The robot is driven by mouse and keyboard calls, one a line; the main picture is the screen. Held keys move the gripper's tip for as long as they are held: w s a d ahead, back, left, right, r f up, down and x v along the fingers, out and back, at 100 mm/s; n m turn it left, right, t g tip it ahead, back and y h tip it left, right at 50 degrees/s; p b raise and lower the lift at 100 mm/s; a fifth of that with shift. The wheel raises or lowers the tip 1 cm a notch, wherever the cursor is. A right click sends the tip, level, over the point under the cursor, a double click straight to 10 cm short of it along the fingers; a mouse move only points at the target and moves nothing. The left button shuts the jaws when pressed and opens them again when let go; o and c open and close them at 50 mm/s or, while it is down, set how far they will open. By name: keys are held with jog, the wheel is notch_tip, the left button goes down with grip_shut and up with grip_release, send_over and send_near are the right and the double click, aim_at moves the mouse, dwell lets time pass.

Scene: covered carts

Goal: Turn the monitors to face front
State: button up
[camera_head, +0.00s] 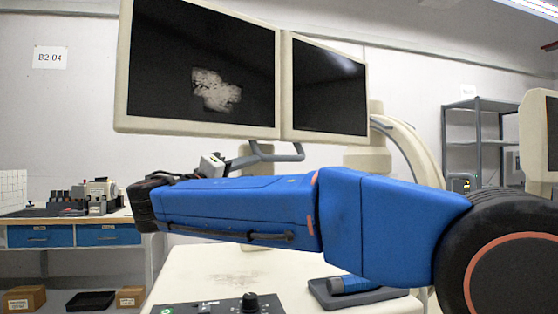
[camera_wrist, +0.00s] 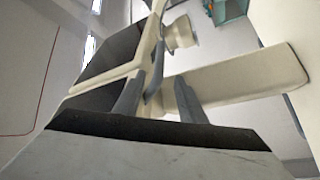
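Two cream-framed monitors, the left monitor (camera_head: 200,65) and the right monitor (camera_head: 328,90), hang side by side above a cart. Their dark screens show in the head view, the left one with a grey scan picture. A grey handle (camera_head: 282,154) sits below them where they meet. In the wrist view the monitors (camera_wrist: 112,52) are at the left, seen steeply from the side. My gripper (camera_wrist: 160,80) has its two grey fingers apart, with part of the cream stand visible between them. I cannot tell whether they touch anything. In the head view the fingers are mostly hidden.
A cream cart top (camera_head: 215,275) with a control panel (camera_head: 215,307) and a grey tray (camera_head: 350,295) lies below my arm. A workbench (camera_head: 75,222) stands left, a shelf (camera_head: 480,120) right. A curved cream arm (camera_head: 415,145) stands behind.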

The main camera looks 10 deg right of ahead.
aim_at(274, 161)
jog(key=x, duration=1.5)
jog(key=shift+c, duration=0.2)
grip_shut()
